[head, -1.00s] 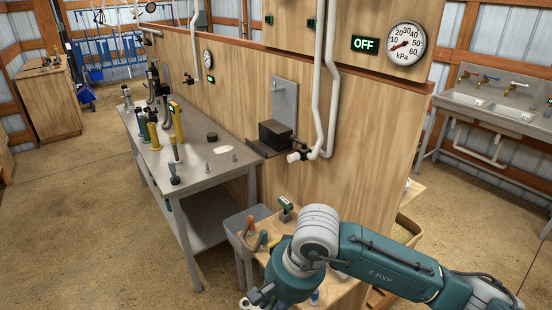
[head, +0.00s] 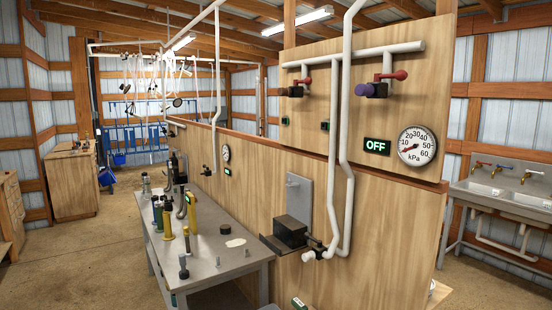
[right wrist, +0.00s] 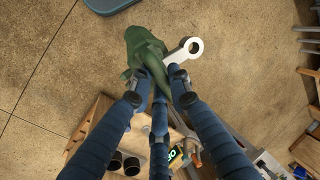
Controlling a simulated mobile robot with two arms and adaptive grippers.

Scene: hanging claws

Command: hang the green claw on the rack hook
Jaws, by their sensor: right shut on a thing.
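The green claw (right wrist: 145,48) is at the top middle of the right wrist view, above the floor. My right gripper (right wrist: 160,78) has its blue fingers closed around its lower part, and a silver arm with a ring end (right wrist: 192,48) sticks out beside it. The fingers hide part of the claw. Neither gripper shows in the head view.
A metal table (head: 205,245) with bottles and tools stands left of the partition (head: 375,230). A black box (head: 290,231) sits on a shelf below the plate. White pipes (head: 333,150) run down beside it. White hoses (head: 165,70) hang at the back. A sink (head: 500,195) stands right.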

